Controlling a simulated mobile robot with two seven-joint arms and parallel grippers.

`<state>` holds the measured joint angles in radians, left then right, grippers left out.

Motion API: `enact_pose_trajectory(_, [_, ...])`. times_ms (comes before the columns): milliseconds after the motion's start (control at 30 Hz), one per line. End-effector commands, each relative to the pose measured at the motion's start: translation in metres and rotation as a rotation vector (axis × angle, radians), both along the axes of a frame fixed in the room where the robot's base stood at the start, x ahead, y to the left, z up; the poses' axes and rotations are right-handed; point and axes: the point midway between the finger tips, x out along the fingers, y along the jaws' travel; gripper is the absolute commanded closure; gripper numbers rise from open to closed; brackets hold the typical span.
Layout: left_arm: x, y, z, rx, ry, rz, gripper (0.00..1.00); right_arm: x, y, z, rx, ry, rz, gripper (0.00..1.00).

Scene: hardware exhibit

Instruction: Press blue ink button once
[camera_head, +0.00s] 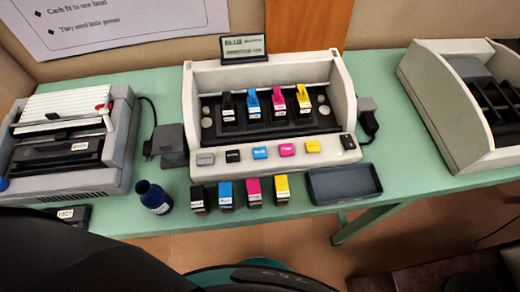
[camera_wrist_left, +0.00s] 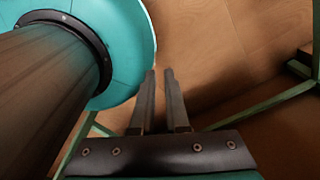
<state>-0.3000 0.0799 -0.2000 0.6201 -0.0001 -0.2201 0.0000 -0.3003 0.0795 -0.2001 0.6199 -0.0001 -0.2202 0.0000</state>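The blue ink button (camera_head: 260,152) sits in a row of buttons on the front ledge of the grey-white printer (camera_head: 192,110) in the head view. It lies between the black button (camera_head: 233,155) and the pink button (camera_head: 287,149). Nothing touches it or covers it. My left gripper (camera_wrist_left: 160,72) shows only in the left wrist view, with its two fingers apart by a narrow gap and nothing between them. It points toward the wooden floor, away from the button. My right gripper is in neither view.
Several ink cartridges (camera_head: 225,193), a dark blue bottle (camera_head: 153,197) and a dark tray (camera_head: 344,184) lie before the printer on the green table (camera_head: 400,190). Other machines stand left (camera_head: 60,150) and right (camera_head: 440,100). Green table legs (camera_wrist_left: 270,104) show in the wrist view.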

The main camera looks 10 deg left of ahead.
Motion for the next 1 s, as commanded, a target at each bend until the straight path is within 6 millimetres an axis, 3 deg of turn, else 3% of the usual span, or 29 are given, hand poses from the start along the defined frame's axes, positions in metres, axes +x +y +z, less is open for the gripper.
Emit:
enact_pose_trajectory(100, [0.0, 0.0, 0.0, 0.0, 0.0, 0.0, 1.0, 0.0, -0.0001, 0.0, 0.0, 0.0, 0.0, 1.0])
enact_pose_trajectory(1000, [0.0, 0.0, 0.0, 0.0, 0.0, 0.0, 1.0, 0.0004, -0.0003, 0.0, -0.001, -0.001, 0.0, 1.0])
